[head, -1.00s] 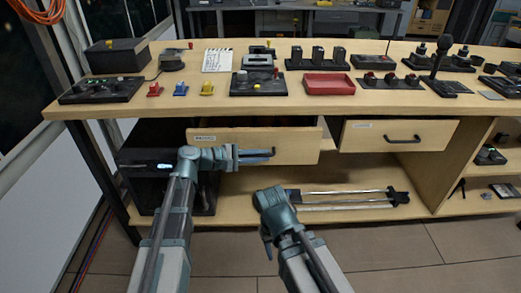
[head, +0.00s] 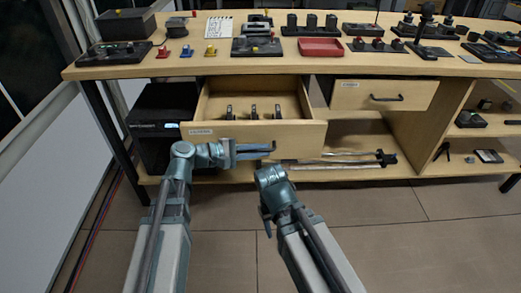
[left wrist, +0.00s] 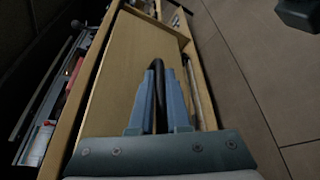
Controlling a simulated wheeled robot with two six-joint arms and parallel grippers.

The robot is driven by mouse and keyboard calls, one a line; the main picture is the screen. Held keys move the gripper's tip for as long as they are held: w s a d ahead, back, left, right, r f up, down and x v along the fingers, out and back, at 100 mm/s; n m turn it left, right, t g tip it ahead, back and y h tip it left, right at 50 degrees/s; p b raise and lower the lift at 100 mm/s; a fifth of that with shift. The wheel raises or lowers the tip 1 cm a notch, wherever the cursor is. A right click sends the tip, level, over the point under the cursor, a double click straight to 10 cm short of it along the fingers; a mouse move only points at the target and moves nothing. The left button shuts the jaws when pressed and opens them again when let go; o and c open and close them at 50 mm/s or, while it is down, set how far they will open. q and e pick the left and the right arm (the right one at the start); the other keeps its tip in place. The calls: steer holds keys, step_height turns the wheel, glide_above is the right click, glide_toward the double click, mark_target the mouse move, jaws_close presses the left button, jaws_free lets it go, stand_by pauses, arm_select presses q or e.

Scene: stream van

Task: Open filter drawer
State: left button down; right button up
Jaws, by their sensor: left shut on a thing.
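The filter drawer (head: 300,133) is a light wooden drawer under the left part of the bench, pulled well out, with a small label on its front. Several dark upright items (head: 253,112) stand inside it. My left gripper (head: 262,149) is at the drawer front, shut on its dark handle (head: 271,146). In the left wrist view the blue fingers (left wrist: 159,95) are on both sides of the black handle (left wrist: 157,78). My right gripper (head: 266,222) hangs low in front of the bench, apart from the drawer; its fingers are too unclear to judge.
A second drawer (head: 350,96) to the right is closed. The bench top (head: 200,68) carries a red tray (head: 320,47), a clapperboard and several control boxes. A black cabinet (head: 150,150) stands under the bench at left. The lower shelf holds a folded tripod-like item (head: 340,162). Floor in front is clear.

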arm_select(q)
steer(key=c, duration=0.9)
jaws_free()
steer(key=p+v, duration=0.3)
steer(key=v, duration=1)
steer(key=shift+a, duration=0.45)
